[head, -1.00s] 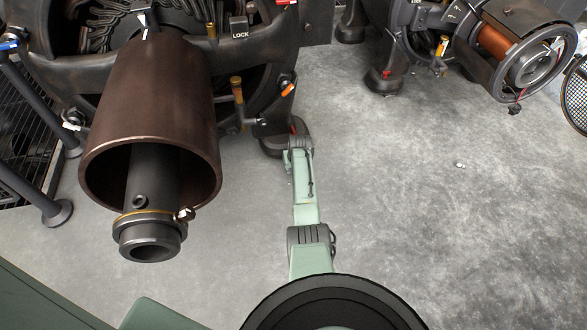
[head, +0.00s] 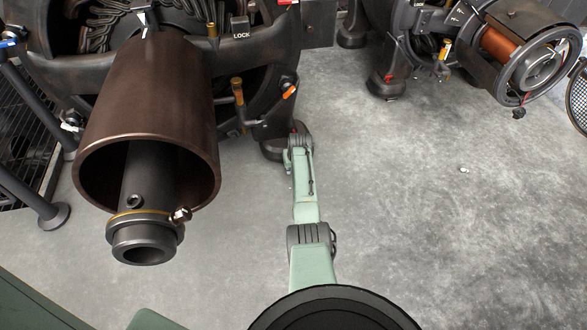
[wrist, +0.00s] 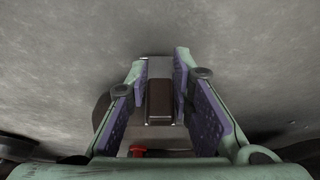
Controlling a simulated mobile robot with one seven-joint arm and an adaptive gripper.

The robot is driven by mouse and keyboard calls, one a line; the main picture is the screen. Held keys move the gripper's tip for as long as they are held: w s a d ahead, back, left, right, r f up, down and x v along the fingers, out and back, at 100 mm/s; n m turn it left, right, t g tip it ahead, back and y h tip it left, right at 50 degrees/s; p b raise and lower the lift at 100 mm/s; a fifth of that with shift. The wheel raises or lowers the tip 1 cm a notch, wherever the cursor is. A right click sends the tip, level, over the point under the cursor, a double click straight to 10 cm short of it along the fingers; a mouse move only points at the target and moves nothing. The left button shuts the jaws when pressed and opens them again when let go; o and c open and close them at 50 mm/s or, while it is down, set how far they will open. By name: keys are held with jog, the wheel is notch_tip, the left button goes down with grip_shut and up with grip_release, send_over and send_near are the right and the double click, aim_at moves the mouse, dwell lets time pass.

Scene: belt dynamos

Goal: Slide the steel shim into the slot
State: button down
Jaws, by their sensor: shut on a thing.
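In the wrist view my gripper (wrist: 160,72) has its two purple-padded fingers closed in on a dark brown block (wrist: 160,102). A flat grey plate (wrist: 155,68) shows beyond the block and between the fingers; together they look like the steel shim and its grip. In the head view my green arm reaches away to the dark machine foot (head: 273,150), and the fingers and shim cannot be made out there. A small red part (wrist: 139,151) shows in the wrist view below the block. I cannot make out the slot itself.
A large brown cylinder (head: 150,100) with a dark shaft (head: 145,235) juts out left of my arm. A second machine's foot (head: 388,82) and coil wheel (head: 535,65) stand at the upper right. The grey floor (head: 450,230) right of my arm is mostly clear.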

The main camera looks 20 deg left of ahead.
jog(key=shift+w+a+b, duration=0.3)
jog(key=shift+w+b, duration=0.1)
jog(key=shift+b, duration=0.15)
jog(key=shift+w+a+r, duration=0.1)
jog(key=shift+w+r, duration=0.05)
jog(key=shift+s+d+f+p, duration=0.3)
jog(key=shift+s+f+p, duration=0.15)
jog(key=shift+s+f, duration=0.15)
jog(key=shift+s+d+r+p, duration=0.3)
jog(key=shift+s+p, duration=0.05)
jog(key=shift+p, duration=0.25)
jog(key=shift+s+d+f+p, duration=0.1)
jog(key=shift+s+d+p, duration=0.35)
jog(key=shift+s+p, duration=0.35)
jog(key=shift+s+d+p, duration=0.4)
jog(key=shift+s+p, duration=0.1)
jog(key=shift+p, duration=0.5)
jog(key=shift+w+r+p, duration=0.1)
jog(key=shift+r+p, duration=0.3)
jog(key=shift+f, duration=0.1)
jog(key=shift+w+a+b, duration=0.55)
jog(key=shift+w+b, duration=0.3)
jog(key=shift+b, duration=0.55)
